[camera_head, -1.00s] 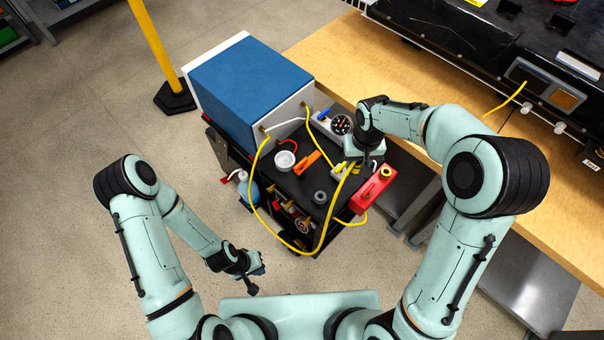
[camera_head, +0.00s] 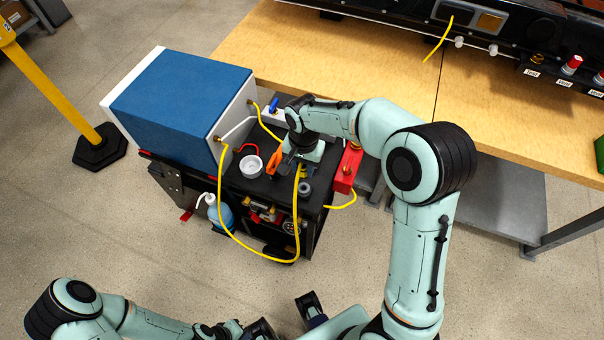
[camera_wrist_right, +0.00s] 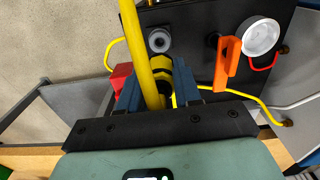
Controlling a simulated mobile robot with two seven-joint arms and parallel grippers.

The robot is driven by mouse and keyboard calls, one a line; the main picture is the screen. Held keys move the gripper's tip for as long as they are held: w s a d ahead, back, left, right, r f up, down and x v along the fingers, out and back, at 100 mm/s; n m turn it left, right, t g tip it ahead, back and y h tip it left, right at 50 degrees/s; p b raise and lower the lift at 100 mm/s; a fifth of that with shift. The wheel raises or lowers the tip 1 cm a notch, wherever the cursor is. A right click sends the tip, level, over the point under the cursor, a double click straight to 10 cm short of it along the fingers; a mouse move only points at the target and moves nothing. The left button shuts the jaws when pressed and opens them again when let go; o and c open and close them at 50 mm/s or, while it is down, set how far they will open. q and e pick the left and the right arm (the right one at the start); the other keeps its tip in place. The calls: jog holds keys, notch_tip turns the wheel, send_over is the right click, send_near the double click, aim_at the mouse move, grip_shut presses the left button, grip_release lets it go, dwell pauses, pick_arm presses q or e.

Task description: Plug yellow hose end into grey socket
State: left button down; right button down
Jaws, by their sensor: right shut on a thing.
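The yellow hose (camera_head: 228,238) runs from a brass fitting on the blue-topped unit, loops down in front of the cart and rises to my right gripper (camera_head: 296,166). In the right wrist view, my right gripper (camera_wrist_right: 160,85) is shut on the yellow hose end (camera_wrist_right: 160,68), with the hose crossing in front of it. The grey socket (camera_wrist_right: 159,40) is on the black cart top just beyond the hose end; it also shows in the head view (camera_head: 305,188). I cannot tell whether they touch. My left gripper (camera_head: 262,328) is at the bottom edge, partly cut off.
The blue-topped unit (camera_head: 180,95) stands behind left. A wooden bench (camera_head: 400,100) lies behind right.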

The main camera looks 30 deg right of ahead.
jog(key=shift+w+d+f, duration=0.15)
jog(key=shift+w+f, duration=0.05)
jog(key=shift+s+f+b, duration=0.15)
jog(key=shift+f+b, duration=1.7)
jog(key=shift+f, duration=0.45)
jog(key=shift+f, duration=0.3)
jog(key=shift+f, duration=0.3)
jog(key=shift+f+b, duration=0.4)
jog(key=shift+b, duration=0.05)
